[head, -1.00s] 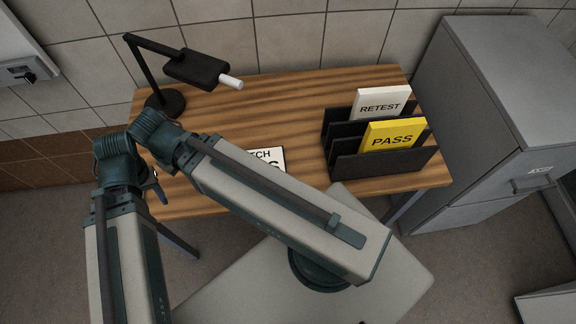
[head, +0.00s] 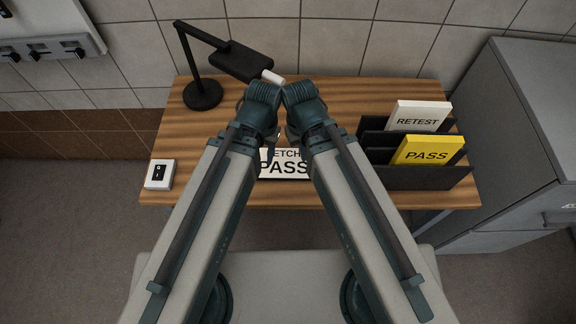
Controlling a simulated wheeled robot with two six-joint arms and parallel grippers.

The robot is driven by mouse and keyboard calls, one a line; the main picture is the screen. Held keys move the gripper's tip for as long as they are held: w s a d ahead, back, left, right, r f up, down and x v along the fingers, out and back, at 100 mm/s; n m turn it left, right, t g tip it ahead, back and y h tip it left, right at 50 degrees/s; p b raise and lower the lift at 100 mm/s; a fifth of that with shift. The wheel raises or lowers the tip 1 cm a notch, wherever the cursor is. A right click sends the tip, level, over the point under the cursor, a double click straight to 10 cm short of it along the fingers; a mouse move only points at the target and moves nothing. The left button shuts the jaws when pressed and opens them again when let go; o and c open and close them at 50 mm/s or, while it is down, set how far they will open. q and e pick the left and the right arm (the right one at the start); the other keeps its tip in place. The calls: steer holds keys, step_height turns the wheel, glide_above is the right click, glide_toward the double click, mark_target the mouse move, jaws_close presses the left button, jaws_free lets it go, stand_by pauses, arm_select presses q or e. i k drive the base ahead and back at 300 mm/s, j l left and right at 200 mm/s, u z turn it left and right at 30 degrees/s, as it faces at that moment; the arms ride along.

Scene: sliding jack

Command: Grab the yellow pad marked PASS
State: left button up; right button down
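The yellow pad marked PASS (head: 427,150) stands in the front slot of a black rack (head: 425,178) on the right of the wooden table. Its upper part and lettering show above the rack's front panel. Both my arms reach forward to the middle of the table, well left of the pad. My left gripper and my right gripper are mostly hidden behind their own wrists, so their fingers cannot be made out.
A white RETEST pad (head: 420,115) stands behind the yellow one. A sign reading "FETCH PASS" (head: 284,170) stands between my arms, partly covered. A black lamp (head: 203,93) is at back left, a white switch box (head: 159,174) at front left. A grey cabinet (head: 505,130) stands right of the table.

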mark_target(415, 149)
steer(key=k+z, duration=0.55)
steer(key=z, duration=0.15)
steer(key=k+z, duration=0.25)
steer(key=z, duration=0.15)
